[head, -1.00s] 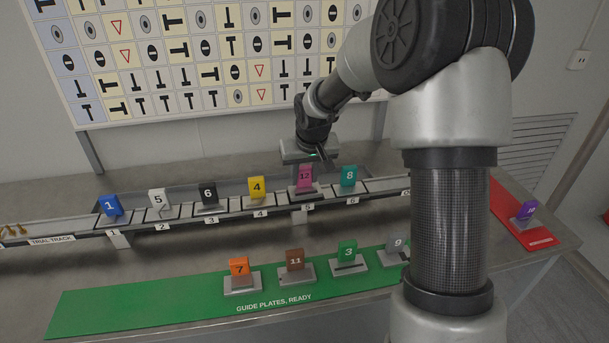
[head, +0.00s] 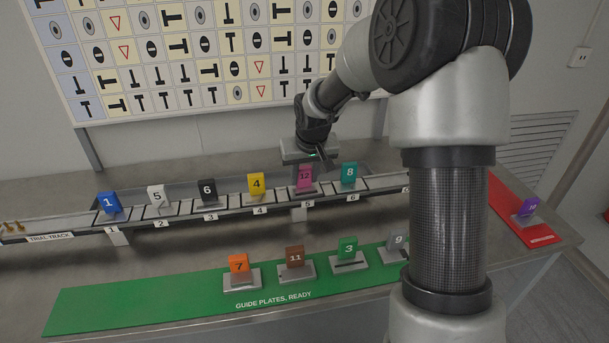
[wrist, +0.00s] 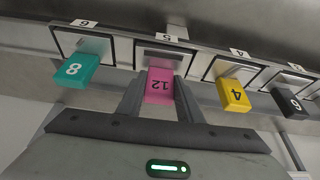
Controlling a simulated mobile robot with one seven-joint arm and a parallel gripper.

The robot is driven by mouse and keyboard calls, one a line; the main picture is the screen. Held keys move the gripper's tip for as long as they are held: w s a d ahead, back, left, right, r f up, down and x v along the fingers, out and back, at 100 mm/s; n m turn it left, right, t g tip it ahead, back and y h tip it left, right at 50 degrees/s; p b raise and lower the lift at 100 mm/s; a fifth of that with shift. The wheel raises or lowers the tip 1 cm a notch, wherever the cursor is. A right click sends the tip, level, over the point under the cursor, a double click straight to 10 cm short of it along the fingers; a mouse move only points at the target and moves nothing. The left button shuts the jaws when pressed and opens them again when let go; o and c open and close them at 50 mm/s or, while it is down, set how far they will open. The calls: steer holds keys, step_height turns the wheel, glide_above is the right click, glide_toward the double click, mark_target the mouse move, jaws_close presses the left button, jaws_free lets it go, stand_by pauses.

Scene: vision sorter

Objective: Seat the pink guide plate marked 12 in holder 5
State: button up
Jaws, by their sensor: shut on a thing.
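The pink guide plate marked 12 (head: 304,177) stands upright at holder 5 (head: 308,204) on the track. It also shows in the wrist view (wrist: 160,86), between my two fingers, with its number upside down. My gripper (wrist: 161,92) is shut on this plate from above; it also shows in the head view (head: 306,168). In the wrist view, holder 5 (wrist: 165,54) lies just beyond the plate, with a dark slot line visible. I cannot tell whether the plate's lower edge is inside the slot.
The yellow plate 4 (head: 256,184) and the teal plate 8 (head: 349,173) stand close on either side. Black, white and blue plates stand further left. Several plates stand on the green mat (head: 150,305) in front. A purple plate (head: 528,208) is on the red mat.

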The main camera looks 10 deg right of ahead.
steer(key=shift+f, duration=0.2)
steer(key=o, duration=1.2)
steer(key=shift+o, duration=0.6)
steer(key=o, duration=0.4)
steer(key=shift+r+p, duration=2.6)
steer(key=shift+r, duration=1.4)
